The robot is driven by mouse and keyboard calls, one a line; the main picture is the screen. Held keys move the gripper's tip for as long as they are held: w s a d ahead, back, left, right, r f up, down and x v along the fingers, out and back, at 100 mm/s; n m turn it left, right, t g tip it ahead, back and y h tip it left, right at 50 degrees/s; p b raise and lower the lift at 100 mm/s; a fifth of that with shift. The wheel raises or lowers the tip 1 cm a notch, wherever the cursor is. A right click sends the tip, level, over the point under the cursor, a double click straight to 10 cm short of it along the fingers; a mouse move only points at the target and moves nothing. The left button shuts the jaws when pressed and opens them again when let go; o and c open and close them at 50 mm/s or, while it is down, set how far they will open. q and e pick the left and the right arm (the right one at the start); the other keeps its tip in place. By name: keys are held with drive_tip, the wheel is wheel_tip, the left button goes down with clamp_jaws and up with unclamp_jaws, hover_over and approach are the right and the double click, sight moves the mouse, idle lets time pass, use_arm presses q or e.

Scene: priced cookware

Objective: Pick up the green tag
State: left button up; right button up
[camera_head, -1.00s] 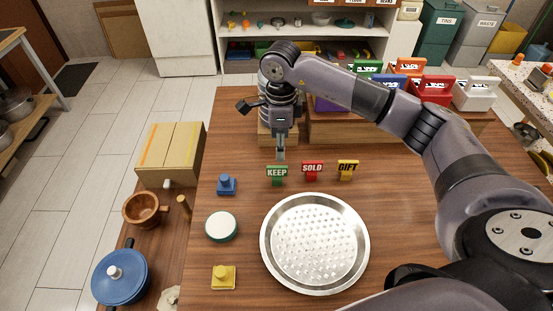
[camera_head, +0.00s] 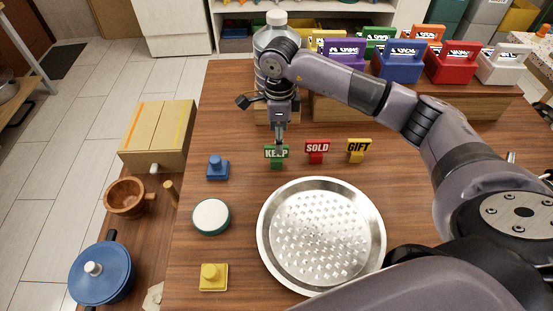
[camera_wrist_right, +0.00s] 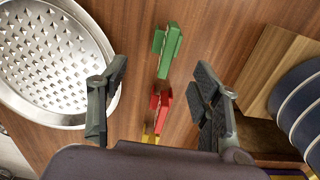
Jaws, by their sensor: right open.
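The green tag (camera_head: 277,162), lettered KEEP, stands upright on the wooden table, leftmost in a row of three. In the right wrist view the green tag (camera_wrist_right: 168,50) lies between the lines of the two fingers, toward the top of the picture. My right gripper (camera_head: 280,145) points down at it, its fingertips overlapping the tag's upper part in the head view. In the wrist view the right gripper (camera_wrist_right: 163,92) is open, with wide space between its fingers and nothing held. I cannot tell whether a finger touches the tag. My left gripper is out of view.
A red SOLD tag (camera_head: 317,151) and a yellow GIFT tag (camera_head: 357,150) stand to the right. A round metal pan (camera_head: 376,238) lies in front. Blue (camera_head: 217,168) and yellow (camera_head: 213,277) knobbed blocks are at left. A big clear bottle (camera_head: 277,30) stands behind.

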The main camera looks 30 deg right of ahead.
sight(279, 156)
wheel_tip(279, 156, down, 6)
drive_tip(key=shift+w+r+b, duration=0.1)
drive_tip(key=shift+b, duration=1.15)
drive_tip(key=f+b, duration=0.2)
drive_tip(key=f, duration=0.1)
drive_tip(key=f+b, duration=0.1)
drive_tip(key=f, duration=0.1)
drive_tip(key=shift+w+d+f, duration=0.15)
drive_tip(key=shift+w+d, duration=0.05)
drive_tip(key=shift+w, duration=0.15)
drive_tip(key=c, duration=1.1)
